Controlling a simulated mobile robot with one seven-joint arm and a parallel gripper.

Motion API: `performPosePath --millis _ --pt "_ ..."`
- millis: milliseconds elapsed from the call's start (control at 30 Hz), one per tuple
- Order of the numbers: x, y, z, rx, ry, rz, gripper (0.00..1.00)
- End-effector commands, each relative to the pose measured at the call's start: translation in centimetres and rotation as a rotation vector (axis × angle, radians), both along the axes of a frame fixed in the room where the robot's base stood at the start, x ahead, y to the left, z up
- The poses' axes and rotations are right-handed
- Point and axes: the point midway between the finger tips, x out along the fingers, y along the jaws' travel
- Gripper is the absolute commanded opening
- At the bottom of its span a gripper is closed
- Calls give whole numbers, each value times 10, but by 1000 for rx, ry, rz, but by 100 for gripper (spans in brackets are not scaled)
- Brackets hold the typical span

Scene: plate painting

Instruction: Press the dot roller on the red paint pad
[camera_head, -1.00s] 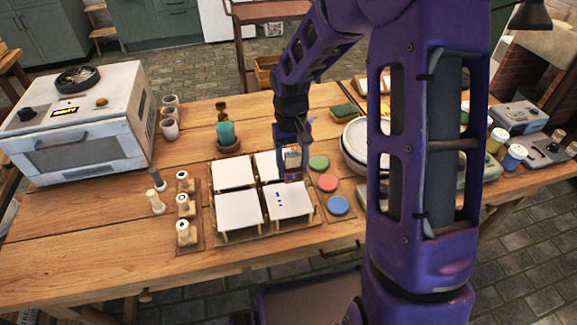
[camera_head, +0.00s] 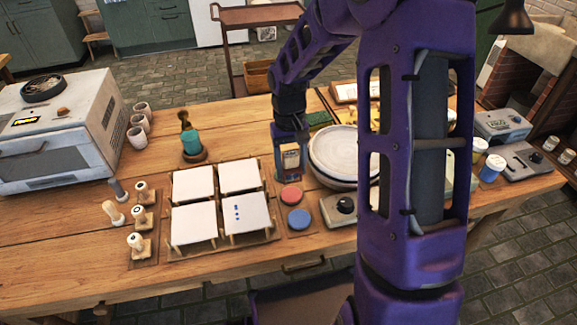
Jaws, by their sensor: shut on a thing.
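My gripper (camera_head: 291,166) is shut on a small wooden tool (camera_head: 290,155), which I take to be the dot roller. It is upright, just behind the red paint pad (camera_head: 291,195); whether its lower end touches anything is hard to tell. The red pad is round and lies flat on a wooden strip, with the blue pad (camera_head: 299,218) in front of it. The green pad is hidden behind my gripper and the tool.
Several white square plates (camera_head: 193,223) stand left of the pads; the front right one (camera_head: 246,213) has blue dots. Stamps (camera_head: 136,243) stand further left. A stack of pale round dishes (camera_head: 336,150) is close on the gripper's right, a grey device (camera_head: 343,207) in front of it.

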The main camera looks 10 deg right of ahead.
Motion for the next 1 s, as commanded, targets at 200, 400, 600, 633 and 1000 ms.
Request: performPosePath --millis 200,400,600,633,1000 --pt "0 -1 -4 1 1 -2 24" --pt "0 -1 -18 1 1 -2 24" --pt "0 -1 -40 1 1 -1 24" --pt "0 -1 -43 1 1 -1 24" --pt "0 -1 -60 0 0 -2 24"
